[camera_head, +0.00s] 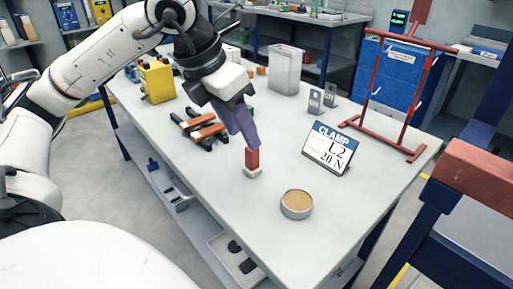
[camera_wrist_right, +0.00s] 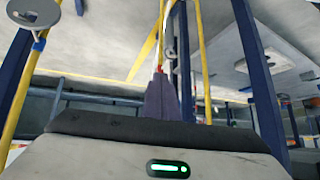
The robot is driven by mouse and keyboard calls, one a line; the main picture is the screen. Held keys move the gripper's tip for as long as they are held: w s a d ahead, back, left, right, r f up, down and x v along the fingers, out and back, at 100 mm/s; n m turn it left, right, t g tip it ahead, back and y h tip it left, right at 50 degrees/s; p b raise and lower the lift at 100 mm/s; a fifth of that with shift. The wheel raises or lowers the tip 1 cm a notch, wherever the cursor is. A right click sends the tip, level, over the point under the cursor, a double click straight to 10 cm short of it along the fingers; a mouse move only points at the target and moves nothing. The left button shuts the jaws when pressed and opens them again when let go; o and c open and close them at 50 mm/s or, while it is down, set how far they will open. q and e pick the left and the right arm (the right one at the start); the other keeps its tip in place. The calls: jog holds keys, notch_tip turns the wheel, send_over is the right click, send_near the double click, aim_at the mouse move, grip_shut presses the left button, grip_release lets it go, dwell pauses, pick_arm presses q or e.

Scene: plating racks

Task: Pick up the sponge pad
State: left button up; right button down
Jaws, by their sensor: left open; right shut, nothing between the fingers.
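A small upright red block (camera_head: 253,158) on a pale base (camera_head: 253,172) stands on the grey table. A round metal tin (camera_head: 297,210) with a tan, flat top (camera_head: 297,200) sits to its right, nearer me. I cannot tell for certain which of these is the sponge pad. My left gripper (camera_head: 250,140) points down with purple fingers, just above and at the top of the red block. It is open, though its finger gap hardly shows from this side. My right gripper (camera_wrist_right: 160,82) shows in the right wrist view, shut and empty, pointing away from the table items.
A sign reading CLAMP L2 20 N (camera_head: 329,150) and a red rack frame (camera_head: 408,100) stand to the right. Orange-and-black clamps (camera_head: 200,128) and a yellow container (camera_head: 157,80) lie left. The table (camera_head: 235,205) is clear around the tin.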

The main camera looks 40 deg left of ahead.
pick_arm(q)
jog(key=x, duration=0.6)
jog(key=shift+w+d, duration=0.1)
jog(key=shift+w, duration=0.05)
grip_shut()
notch_tip(320, 180, up, 9)
jog(key=shift+p, duration=1.1)
jog(key=shift+r, duration=0.5)
